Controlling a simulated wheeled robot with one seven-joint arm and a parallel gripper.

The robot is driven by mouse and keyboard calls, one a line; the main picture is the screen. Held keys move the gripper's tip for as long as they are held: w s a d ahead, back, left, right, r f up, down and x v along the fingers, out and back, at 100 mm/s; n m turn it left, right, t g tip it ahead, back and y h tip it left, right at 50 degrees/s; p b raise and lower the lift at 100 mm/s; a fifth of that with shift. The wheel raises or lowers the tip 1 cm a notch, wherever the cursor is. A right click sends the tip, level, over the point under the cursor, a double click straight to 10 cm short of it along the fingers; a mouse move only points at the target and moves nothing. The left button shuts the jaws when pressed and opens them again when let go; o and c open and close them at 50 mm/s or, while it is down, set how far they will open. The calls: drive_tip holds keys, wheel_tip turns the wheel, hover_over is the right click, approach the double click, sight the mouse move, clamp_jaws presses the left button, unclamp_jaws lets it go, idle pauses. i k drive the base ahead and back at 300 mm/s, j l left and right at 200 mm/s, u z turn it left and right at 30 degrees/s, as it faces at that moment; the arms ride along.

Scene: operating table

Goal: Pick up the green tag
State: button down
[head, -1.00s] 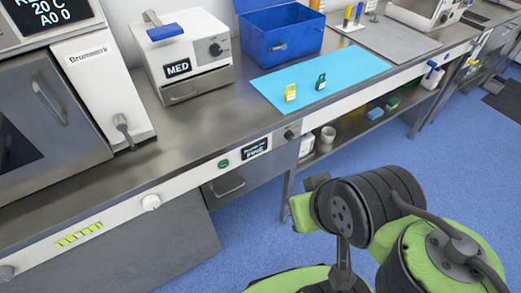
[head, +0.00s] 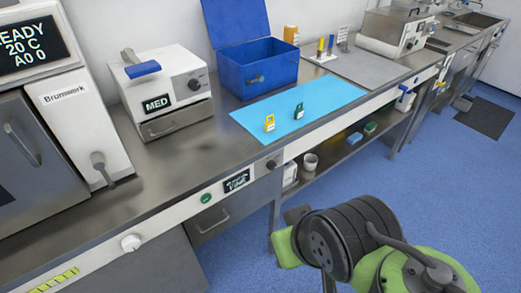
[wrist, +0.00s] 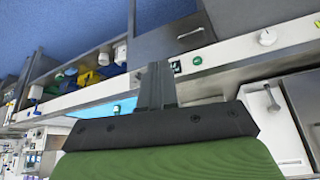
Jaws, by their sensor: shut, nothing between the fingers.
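The green tag (head: 299,111) stands on the light blue mat (head: 330,99) on the steel counter, in the head view. A yellow tag (head: 269,123) stands to its left and nearer the counter's front. My gripper (wrist: 157,72) shows in the wrist view with its dark fingers together and empty. In the head view my arm is at the lower right, away from the tags, and the gripper's fingertips do not show.
An open blue box (head: 255,72) stands behind the mat. A white device marked MED (head: 168,92) is to the left. A grey plate (head: 368,66) lies to the right. A lower shelf (head: 335,150) holds small items. Blue floor (head: 440,185) is clear in front.

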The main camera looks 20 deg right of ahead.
sight(298, 114)
drive_tip(key=i+l+u, duration=0.45)
drive_tip(key=i+l, duration=0.35)
drive_tip(key=l, duration=0.1)
